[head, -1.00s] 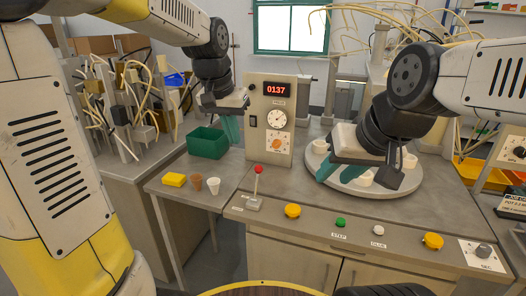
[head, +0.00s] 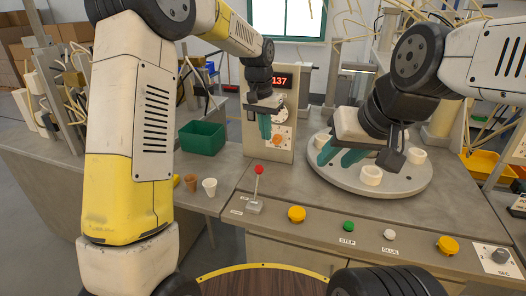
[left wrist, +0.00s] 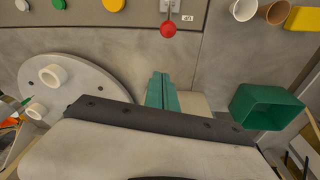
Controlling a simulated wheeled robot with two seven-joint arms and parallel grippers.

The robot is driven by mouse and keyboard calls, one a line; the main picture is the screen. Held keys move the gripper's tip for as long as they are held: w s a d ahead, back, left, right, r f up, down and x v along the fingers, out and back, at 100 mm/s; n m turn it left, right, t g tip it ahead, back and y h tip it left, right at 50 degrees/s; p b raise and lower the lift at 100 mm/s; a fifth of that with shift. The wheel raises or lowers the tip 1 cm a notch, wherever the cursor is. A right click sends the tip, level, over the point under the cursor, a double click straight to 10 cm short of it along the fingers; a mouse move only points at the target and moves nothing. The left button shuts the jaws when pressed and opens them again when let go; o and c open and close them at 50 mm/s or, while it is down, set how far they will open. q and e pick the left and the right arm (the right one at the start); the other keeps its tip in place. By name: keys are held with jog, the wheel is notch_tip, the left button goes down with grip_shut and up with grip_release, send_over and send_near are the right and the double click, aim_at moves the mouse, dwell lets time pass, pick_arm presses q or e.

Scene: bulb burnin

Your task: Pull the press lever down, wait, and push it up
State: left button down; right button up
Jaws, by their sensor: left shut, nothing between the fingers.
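The press lever (head: 257,187) has a red ball knob on a thin metal shaft and stands up from a small base at the bench's front left. Its red knob (left wrist: 168,29) also shows at the top of the left wrist view. My left gripper (head: 265,134) is shut and empty, in front of the control panel, above and behind the lever and apart from it. Its teal fingers (left wrist: 161,92) are together in the left wrist view. My right gripper (head: 342,158) hangs over the round turntable, its two teal fingers apart, with nothing seen between them.
The control panel (head: 285,147) has a partly covered red display. A round plate (head: 400,185) carries white cups. Yellow, green and white buttons line the front edge. A green bin (head: 202,138), a brown cup (head: 191,183) and a white cup (head: 209,187) stand to the left.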

aim_at(258, 181)
pick_arm(q)
notch_tip(258, 181, down, 9)
jog(key=s+a, duration=0.1)
jog(key=s, duration=0.1)
jog(key=shift+s, duration=0.2)
dwell(0.4)
